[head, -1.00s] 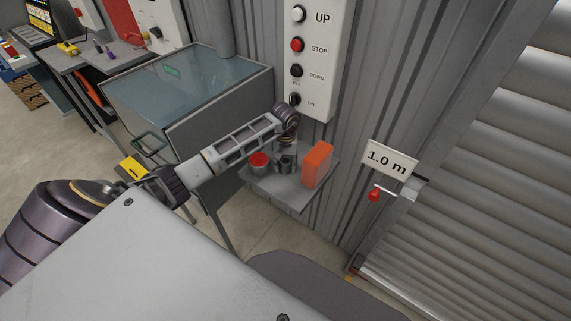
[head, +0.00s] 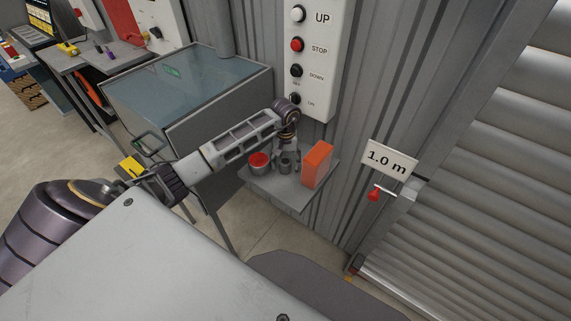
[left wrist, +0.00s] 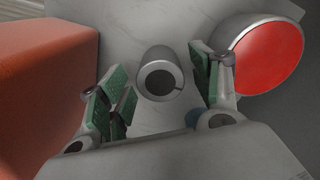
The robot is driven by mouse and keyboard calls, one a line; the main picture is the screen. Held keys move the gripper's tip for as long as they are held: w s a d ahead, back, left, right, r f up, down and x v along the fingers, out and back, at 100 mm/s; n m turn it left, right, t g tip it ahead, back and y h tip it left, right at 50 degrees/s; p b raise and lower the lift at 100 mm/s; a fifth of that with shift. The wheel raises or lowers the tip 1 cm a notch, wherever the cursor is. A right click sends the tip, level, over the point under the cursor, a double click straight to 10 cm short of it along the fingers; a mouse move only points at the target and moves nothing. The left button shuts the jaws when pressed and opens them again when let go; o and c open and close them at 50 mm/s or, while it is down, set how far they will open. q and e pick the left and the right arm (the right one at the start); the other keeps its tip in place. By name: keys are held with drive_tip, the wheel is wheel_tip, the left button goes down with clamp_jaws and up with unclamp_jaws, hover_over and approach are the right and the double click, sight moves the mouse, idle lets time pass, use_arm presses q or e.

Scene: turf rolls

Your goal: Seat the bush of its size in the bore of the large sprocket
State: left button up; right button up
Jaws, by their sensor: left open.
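A grey bush (head: 286,165), a short upright cylinder with a dark bore, stands on a small grey shelf (head: 293,194) against the wall. In the left wrist view the bush (left wrist: 162,56) shows between and just beyond my open green-padded fingers. My left gripper (head: 287,151) is above the bush, pointing down and empty; it also shows in the left wrist view (left wrist: 160,92). I cannot tell whether a finger touches the bush. I see no large sprocket in these views. My right gripper is not in view.
A round grey tin with a red inside (head: 259,160) stands left of the bush, and an orange box (head: 317,165) stands to its right. A glass-topped cabinet (head: 186,88) is to the left. A button panel (head: 312,60) hangs above the shelf.

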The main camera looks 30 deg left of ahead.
sight(286, 161)
use_arm(q)
wheel_tip(286, 161, up, 8)
drive_tip(key=shift+r+b, duration=0.15)
drive_tip(key=shift+b, duration=0.2)
wheel_tip(286, 161, up, 2)
drive_tip(key=shift+r, duration=0.1)
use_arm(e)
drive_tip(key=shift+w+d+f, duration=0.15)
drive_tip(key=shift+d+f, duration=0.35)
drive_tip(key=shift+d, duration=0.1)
use_arm(q)
drive_tip(key=shift+o, duration=0.4)
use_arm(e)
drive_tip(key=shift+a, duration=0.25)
use_arm(q)
drive_tip(key=shift+s+p, duration=0.3)
drive_tip(key=shift+p, duration=0.05)
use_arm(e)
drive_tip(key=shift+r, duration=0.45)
